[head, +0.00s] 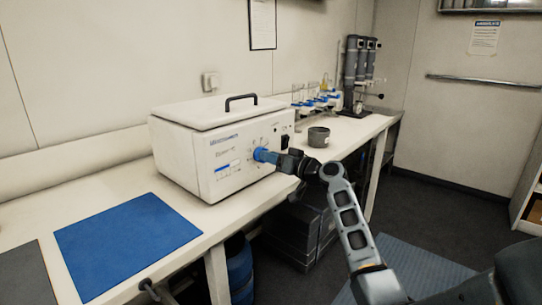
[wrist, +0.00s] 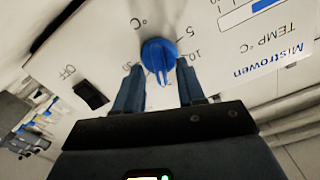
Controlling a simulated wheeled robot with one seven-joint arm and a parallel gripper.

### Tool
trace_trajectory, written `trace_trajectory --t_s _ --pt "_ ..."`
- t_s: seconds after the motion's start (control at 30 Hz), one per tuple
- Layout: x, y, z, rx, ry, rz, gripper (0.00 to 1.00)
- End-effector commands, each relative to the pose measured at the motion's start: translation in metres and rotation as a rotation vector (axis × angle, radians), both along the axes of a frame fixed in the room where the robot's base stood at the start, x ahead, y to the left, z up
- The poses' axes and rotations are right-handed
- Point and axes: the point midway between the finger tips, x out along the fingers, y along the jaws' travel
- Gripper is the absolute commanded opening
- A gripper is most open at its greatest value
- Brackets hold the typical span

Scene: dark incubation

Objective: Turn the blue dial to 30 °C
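The blue dial (head: 260,154) is on the front panel of a white box-shaped incubator (head: 190,150). In the wrist view the dial (wrist: 158,52) shows a raised grip ridge running roughly up and down the picture. Printed scale marks surround it; 5 and 10 are readable at its right, and others are partly hidden by the fingers. My gripper (wrist: 159,72) is open, with one finger on each side of the dial's lower part. I cannot tell whether the fingers touch it.
A black OFF switch (wrist: 91,94) is on the same panel, left of the fingers in the wrist view. A grey cup (head: 318,137) stands on the bench right of the incubator. A blue mat (head: 125,243) lies at the left. Glassware (head: 315,98) stands farther back.

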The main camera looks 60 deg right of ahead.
Motion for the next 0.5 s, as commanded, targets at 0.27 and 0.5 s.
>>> trace_trajectory --t_s 0.27,0.5 --pt "0.0047 -0.0014 -0.0002 0.0 0.0 -0.001 0.39" --pt "0.0045 -0.0013 -0.0002 0.0 0.0 -0.001 0.23"
